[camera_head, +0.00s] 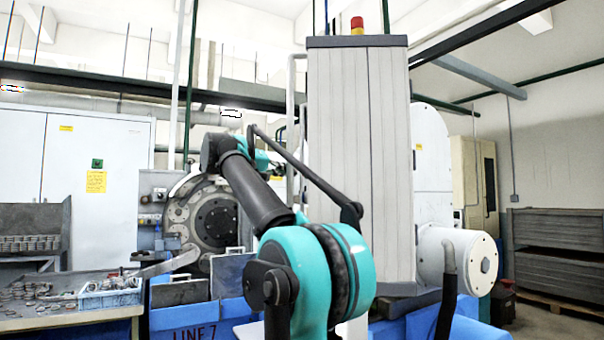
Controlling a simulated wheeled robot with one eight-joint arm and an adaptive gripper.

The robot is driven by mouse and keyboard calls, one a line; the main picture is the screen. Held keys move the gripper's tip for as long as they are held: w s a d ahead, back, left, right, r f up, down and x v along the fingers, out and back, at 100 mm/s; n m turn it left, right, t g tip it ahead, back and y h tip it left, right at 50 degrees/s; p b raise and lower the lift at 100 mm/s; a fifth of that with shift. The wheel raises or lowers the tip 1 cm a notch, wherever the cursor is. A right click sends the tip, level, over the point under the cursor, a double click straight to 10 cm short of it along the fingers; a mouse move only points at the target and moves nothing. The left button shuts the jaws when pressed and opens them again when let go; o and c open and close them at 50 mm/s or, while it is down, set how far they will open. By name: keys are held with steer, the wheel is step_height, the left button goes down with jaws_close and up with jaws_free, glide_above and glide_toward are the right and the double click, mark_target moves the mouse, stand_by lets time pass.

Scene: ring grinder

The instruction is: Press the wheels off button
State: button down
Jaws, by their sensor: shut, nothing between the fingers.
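The ring grinder shows behind my arm, with a large round dark wheel face (216,218) at its left part and a tall pale panelled cabinet (360,160) at its right. A grey plate with small dark knobs or fittings (150,199) stands left of the wheel face. I cannot make out any labelled wheels off button. My dark and teal arm reaches up and to the left in front of the grinder, its far end in front of the upper wheel area. My gripper cannot be made out beyond the wrist.
A workbench (60,322) with loose rings and a blue basket (110,296) stands at the lower left. A white cabinet (100,180) is behind it. A white cylinder housing (458,262) juts out at the right. Dark stacked crates (556,250) stand at the far right.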

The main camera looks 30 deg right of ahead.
stand_by(0.3)
steer(key=w+a, duration=0.1)
steer(key=a, duration=0.2)
steer(key=w+a, duration=0.1)
steer(key=shift+w+a, duration=0.15)
steer(key=shift+w, duration=0.15)
stand_by(0.8)
